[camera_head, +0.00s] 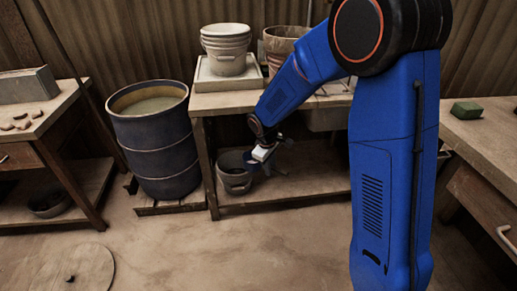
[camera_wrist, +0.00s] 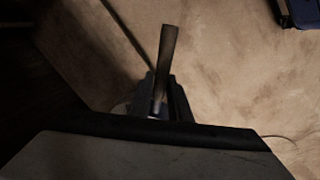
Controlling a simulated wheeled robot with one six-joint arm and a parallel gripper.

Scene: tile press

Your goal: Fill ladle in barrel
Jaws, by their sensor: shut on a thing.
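The dark blue barrel (camera_head: 153,143) stands open on a low wooden pallet left of the middle bench, with a murky liquid surface (camera_head: 152,104) below its rim. My gripper (camera_head: 262,152) is low in front of the bench, right of the barrel and apart from it. In the wrist view my gripper (camera_wrist: 165,98) is shut on a flat, narrow handle, which appears to be the ladle (camera_wrist: 168,50). A small dark blue shape beside the gripper in the head view may be the ladle's bowl. Whether it holds anything cannot be seen.
A grey bucket (camera_head: 232,178) stands on the bench's lower shelf, right by my gripper. White stacked buckets (camera_head: 226,50) stand on the bench top (camera_head: 215,103). A round wooden lid (camera_head: 80,268) lies on the floor at front left. The floor before the barrel is clear.

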